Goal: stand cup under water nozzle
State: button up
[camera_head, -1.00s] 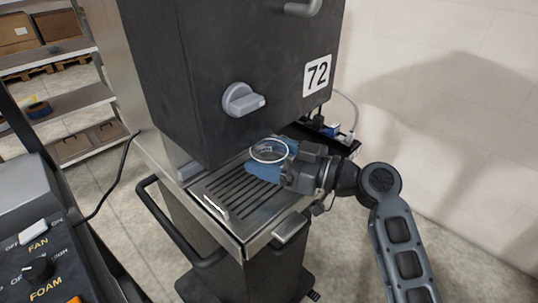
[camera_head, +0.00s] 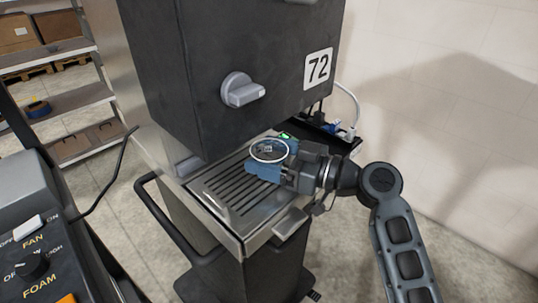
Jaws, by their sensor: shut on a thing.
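A clear round cup (camera_head: 269,150) is held by my gripper (camera_head: 266,168), whose blue fingers are shut on it. The cup's rim faces up and it looks about upright. It is over the right back part of the slotted drip tray (camera_head: 233,187), below and to the right of the dark dispenser box (camera_head: 215,85) marked 72. I cannot tell if the cup's base touches the tray. The water nozzle is not visible; the box may hide it. A grey knob (camera_head: 242,91) is on the box's front.
A grey control panel (camera_head: 35,240) labelled FAN and FOAM stands at the left. A black rail (camera_head: 165,220) runs along the stand's left side. Cables (camera_head: 347,105) and a dark shelf are behind my gripper. A pale wall (camera_head: 440,120) is at the right.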

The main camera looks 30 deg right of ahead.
jog(key=shift+f, duration=0.1)
jog(key=o, duration=1)
jog(key=b+v, duration=0.1)
jog(key=v, duration=0.5)
jog(key=shift+s+d+b, duration=0.2)
jog(key=shift+s+b, duration=0.1)
jog(key=shift+b, duration=0.05)
jog(key=shift+s+d, duration=0.35)
jog(key=shift+s, duration=0.1)
jog(key=shift+s, duration=0.1)
